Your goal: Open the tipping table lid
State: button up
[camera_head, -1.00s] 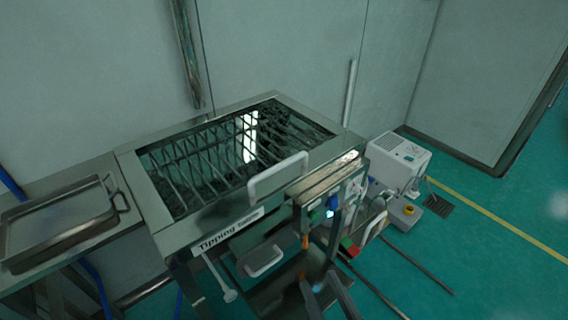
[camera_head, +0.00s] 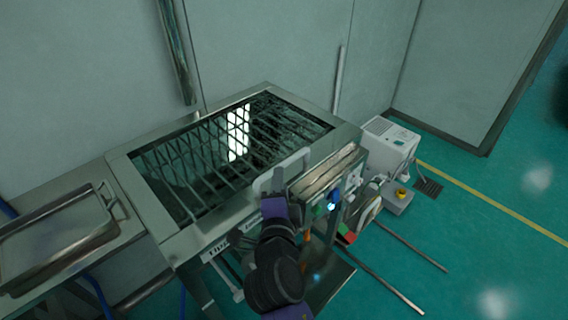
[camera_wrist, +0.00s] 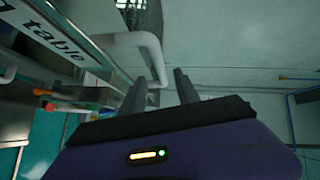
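The tipping table (camera_head: 150,205) is a metal frame with a dark, glassy lid (camera_head: 238,135) lying flat and shut across its top. The lid's pale U-shaped handle (camera_head: 303,155) is at its front edge; it also shows large in the wrist view (camera_wrist: 132,40).
A metal tray (camera_head: 60,235) sits on the side bench at left. A control unit with coloured parts (camera_head: 332,200) stands close right of my gripper. A white machine (camera_head: 388,145) stands on the green floor behind it. Walls close off the back.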

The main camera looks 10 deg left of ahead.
jog(key=shift+m, duration=0.3)
jog(key=shift+w+a+f+p, duration=0.2)
jog(key=shift+w+p, duration=0.1)
jog(key=shift+w, duration=0.95)
jog(key=shift+w+a+f+p, duration=0.15)
jog(key=shift+w+p, duration=0.1)
jog(key=shift+w, duration=1.05)
jog(key=shift+w+a+f+p, duration=0.1)
jog(key=shift+w+f+p, duration=0.15)
jog(key=shift+w, duration=1)
grip_shut()
